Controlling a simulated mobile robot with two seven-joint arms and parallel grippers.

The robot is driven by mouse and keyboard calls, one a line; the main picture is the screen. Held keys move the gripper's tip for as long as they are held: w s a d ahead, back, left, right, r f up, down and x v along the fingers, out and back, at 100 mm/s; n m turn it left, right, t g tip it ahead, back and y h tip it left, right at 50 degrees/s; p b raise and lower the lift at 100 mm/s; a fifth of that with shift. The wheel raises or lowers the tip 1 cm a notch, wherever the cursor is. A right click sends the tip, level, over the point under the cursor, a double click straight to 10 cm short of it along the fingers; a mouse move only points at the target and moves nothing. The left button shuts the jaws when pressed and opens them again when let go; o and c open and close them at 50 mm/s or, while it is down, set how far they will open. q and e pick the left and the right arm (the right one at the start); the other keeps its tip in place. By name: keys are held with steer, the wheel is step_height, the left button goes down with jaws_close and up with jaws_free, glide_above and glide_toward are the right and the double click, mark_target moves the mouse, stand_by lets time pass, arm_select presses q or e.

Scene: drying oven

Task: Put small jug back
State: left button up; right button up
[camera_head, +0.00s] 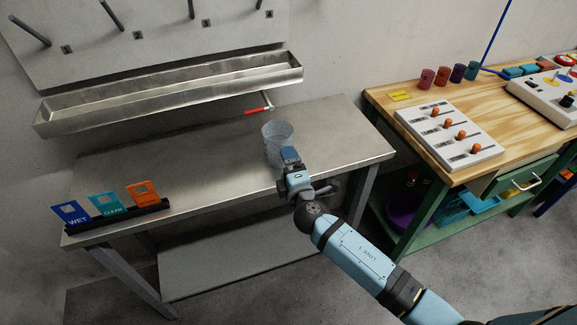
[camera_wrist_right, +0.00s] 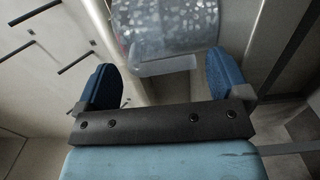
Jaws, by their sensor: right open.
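The small jug (camera_head: 277,142) is a clear, speckled container. It stands upright on the metal bench, near its right end. In the right wrist view the jug (camera_wrist_right: 168,28) fills the top middle, just ahead of the fingers. My right gripper (camera_head: 291,158) is at the near side of the jug, and its blue fingers are apart. In the right wrist view the gripper (camera_wrist_right: 162,78) is open, with nothing clearly held between the fingers. I cannot tell whether a finger touches the jug. My left gripper is not in view.
A draining rack of pegs (camera_head: 135,35) hangs above a metal trough (camera_head: 180,92). A red-handled tap (camera_head: 257,111) juts out behind the jug. WET, CLEAN and orange signs (camera_head: 110,204) stand at the bench's left end. A wooden workbench (camera_head: 385,115) is on the right. The bench middle is clear.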

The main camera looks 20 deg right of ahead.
steer(key=s+b, duration=0.2)
steer(key=s, duration=1)
steer(key=s+f+m+g+y, duration=0.3)
steer(key=s+f+m+g, duration=0.4)
steer(key=s+f+m, duration=0.7)
steer(key=shift+s+d+f+m+y, duration=0.3)
steer(key=shift+s+m, duration=0.2)
steer(key=shift+s, duration=1.1)
step_height(320, 180, up, 12)
steer(key=p, duration=1.3)
steer(key=shift+d, duration=0.3)
steer(key=shift+s, duration=0.1)
